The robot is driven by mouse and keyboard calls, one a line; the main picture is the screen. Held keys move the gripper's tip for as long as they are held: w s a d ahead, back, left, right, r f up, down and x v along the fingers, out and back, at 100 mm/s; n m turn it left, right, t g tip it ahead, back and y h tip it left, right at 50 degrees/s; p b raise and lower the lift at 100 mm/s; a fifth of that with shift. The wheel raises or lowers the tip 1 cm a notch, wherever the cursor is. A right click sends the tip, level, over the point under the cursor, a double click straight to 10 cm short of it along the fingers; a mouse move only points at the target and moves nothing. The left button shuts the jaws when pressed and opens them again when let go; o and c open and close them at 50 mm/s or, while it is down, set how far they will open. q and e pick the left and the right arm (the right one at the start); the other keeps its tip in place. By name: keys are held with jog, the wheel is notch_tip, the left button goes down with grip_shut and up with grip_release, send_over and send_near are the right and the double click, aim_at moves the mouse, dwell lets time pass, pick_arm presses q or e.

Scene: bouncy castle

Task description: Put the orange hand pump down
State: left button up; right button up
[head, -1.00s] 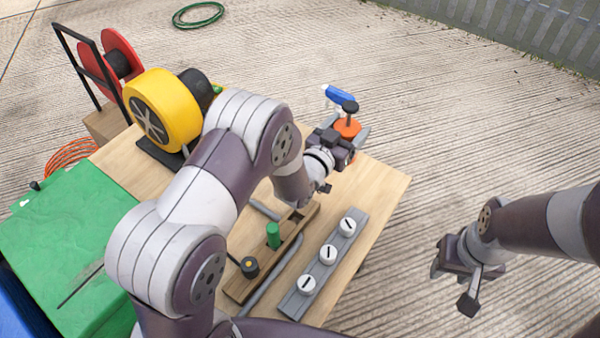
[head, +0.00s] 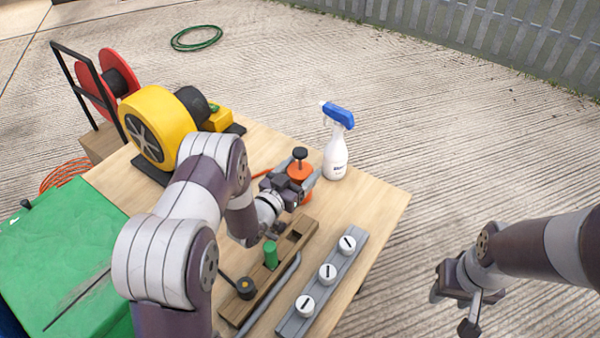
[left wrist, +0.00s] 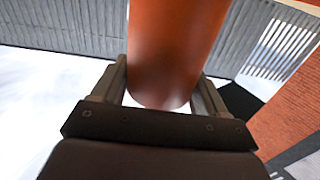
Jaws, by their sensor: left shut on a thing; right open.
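The orange hand pump (head: 299,172) has a black knob on top and is upright in my left gripper (head: 303,186), over the far part of the wooden table (head: 382,203). In the left wrist view the orange body of the pump (left wrist: 172,50) stands between the two fingers of my left gripper (left wrist: 160,95). My left gripper is shut on the pump. The arm hides its lower part, so I cannot tell whether it touches the table. My right gripper (head: 458,306) is open and empty, off the table's right side above the concrete.
A white spray bottle with a blue head (head: 336,150) stands just right of the pump. A yellow blower (head: 160,125) is at the back left. A grey strip with white knobs (head: 328,272) and a wooden block with a green peg (head: 270,255) lie nearer. The table's right corner is bare.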

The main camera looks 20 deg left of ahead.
pick_arm(q)
jog(key=o, duration=1.4)
jog(key=shift+f, duration=0.1)
jog(key=shift+r, duration=0.35)
jog(key=p+v, duration=0.1)
jog(key=v, duration=1.1)
jog(key=shift+f, duration=0.15)
